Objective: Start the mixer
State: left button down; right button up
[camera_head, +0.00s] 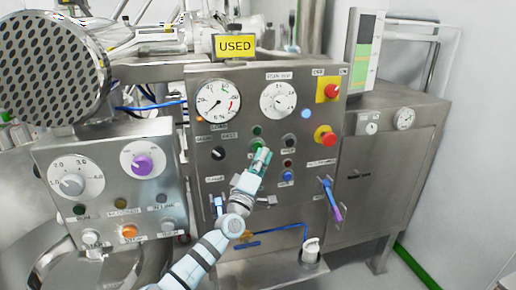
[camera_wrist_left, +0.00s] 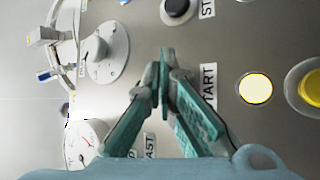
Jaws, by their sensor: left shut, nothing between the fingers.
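The mixer control panel (camera_head: 235,165) stands in front of me in the head view. My left gripper (camera_head: 264,152) is shut with its fingertips at the panel's middle. A green button (camera_head: 257,130) shows just above the fingertips. In the left wrist view, the shut fingertips (camera_wrist_left: 165,58) lie beside the START label (camera_wrist_left: 208,86). The panel spot behind them is hidden, and I cannot tell whether they touch it. A black button (camera_wrist_left: 177,8) sits beside a partly cut-off label starting "ST". A yellow lit lamp (camera_wrist_left: 256,88) is right of the START label. My right gripper is not in view.
Two red mushroom buttons, an upper one (camera_head: 331,91) and a lower one (camera_head: 324,136), sit on the panel's right. A purple-handled lever (camera_head: 333,203) sticks out at lower right. A smaller knob panel (camera_head: 110,185) is at left.

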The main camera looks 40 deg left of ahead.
pick_arm(q)
jog(key=shift+a, duration=0.15)
dwell(0.5)
jog(key=shift+w+a+b, duration=0.2)
jog(key=shift+w+b, duration=0.05)
jog(key=shift+b, duration=0.05)
